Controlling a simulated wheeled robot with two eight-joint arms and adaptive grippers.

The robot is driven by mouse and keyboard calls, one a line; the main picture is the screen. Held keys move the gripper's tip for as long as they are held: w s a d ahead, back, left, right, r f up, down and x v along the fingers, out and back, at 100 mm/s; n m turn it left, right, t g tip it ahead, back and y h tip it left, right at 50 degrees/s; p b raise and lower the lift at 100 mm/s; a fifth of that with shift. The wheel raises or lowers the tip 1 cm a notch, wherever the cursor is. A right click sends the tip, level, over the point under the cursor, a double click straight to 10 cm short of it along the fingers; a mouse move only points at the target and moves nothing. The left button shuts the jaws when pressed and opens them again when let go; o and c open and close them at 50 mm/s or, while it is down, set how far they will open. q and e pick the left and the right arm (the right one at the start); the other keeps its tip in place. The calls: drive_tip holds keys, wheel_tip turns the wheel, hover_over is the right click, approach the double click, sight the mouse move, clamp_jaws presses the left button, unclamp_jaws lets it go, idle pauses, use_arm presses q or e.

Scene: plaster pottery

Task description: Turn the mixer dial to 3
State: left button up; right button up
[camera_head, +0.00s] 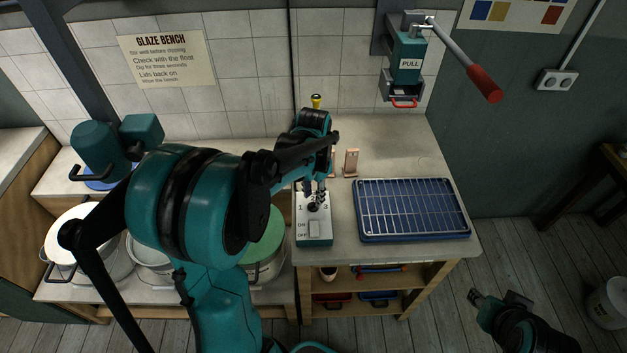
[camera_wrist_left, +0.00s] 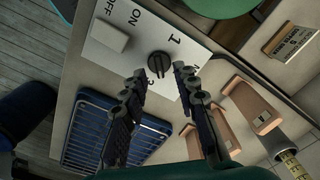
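The mixer control box (camera_head: 314,240) stands on the bench with a white face marked 1, 3, ON and OFF. Its dark round dial (camera_head: 313,207) also shows in the left wrist view (camera_wrist_left: 158,65).
A blue tray with a wire rack (camera_head: 412,210) lies right of the box. Small pinkish-tan blocks (camera_head: 351,162) stand behind it. A lever press marked PULL (camera_head: 407,62) hangs on the wall. A green-lidded bucket (camera_head: 265,240) and white pots (camera_head: 68,232) stand at left, partly behind my left arm.

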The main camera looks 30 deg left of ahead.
sight(314, 202)
use_arm(q)
wheel_tip(314, 202, up, 10)
drive_tip(key=shift+f, duration=0.2)
idle(0.4)
drive_tip(key=s+d+f+n+t+b, duration=0.2)
drive_tip(key=s+d+f+n+t, duration=0.1)
drive_tip(key=s+d+t, duration=0.4)
drive_tip(key=shift+s+d+f, duration=0.4)
drive_tip(key=shift+s+d, duration=1.35)
drive_tip(key=shift+s, duration=0.6)
